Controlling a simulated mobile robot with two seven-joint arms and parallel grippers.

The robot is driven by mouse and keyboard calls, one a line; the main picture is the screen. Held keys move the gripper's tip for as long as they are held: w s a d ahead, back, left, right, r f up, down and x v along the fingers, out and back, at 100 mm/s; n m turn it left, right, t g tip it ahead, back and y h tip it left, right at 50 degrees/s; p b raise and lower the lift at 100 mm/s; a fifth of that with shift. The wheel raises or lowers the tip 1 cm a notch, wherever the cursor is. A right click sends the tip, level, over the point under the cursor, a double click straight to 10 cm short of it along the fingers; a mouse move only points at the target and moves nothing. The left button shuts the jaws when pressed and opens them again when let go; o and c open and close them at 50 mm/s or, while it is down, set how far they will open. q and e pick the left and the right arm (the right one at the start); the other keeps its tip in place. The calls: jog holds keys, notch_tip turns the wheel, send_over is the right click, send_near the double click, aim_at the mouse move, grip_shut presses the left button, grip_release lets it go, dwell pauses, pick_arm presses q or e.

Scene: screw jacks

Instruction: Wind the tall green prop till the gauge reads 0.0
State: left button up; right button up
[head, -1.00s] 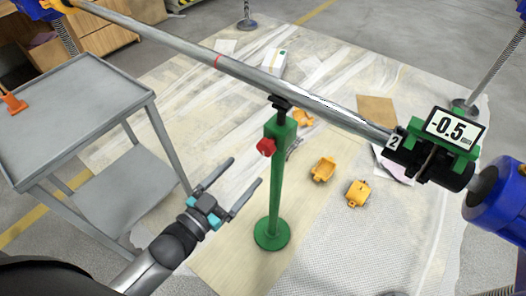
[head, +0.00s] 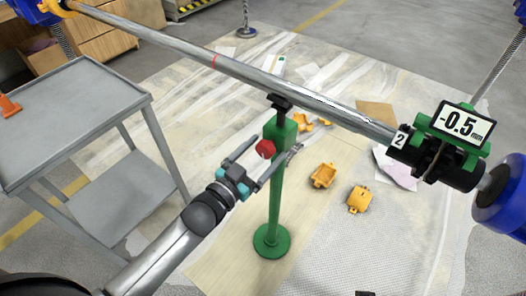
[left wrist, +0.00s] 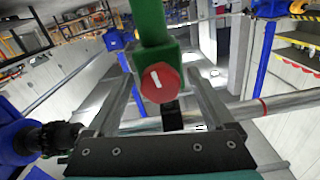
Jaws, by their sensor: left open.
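The tall green prop (head: 274,200) stands upright on its round green base, its black head under the long steel shaft (head: 265,74). A red knob (head: 265,149) sits on the left side of its upper block. In the left wrist view the red knob (left wrist: 161,80) faces the camera with a white mark on it. My left gripper (head: 264,156) is open, with its fingers on either side of the knob; I cannot tell whether they touch it. The gauge (head: 460,125) on the shaft's right end reads -0.5 mm. My right gripper is out of view.
A grey cart (head: 70,110) with an orange cone-like item (head: 9,106) stands at the left. Orange brackets (head: 322,175) lie on the floor right of the prop. Cardboard and paper lie on the sheeted floor. A blue stand (head: 503,195) is at the right.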

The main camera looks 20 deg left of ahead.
pick_arm(q)
jog(key=shift+c, duration=0.4)
jog(key=c, duration=1.3)
jog(key=shift+m+p, duration=0.55)
jog(key=shift+m, duration=0.05)
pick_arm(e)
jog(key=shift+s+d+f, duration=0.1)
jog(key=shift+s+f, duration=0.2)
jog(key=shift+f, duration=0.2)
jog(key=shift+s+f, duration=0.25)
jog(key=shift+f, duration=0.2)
pick_arm(q)
jog(key=o, duration=1.4)
jog(key=shift+s, duration=0.1)
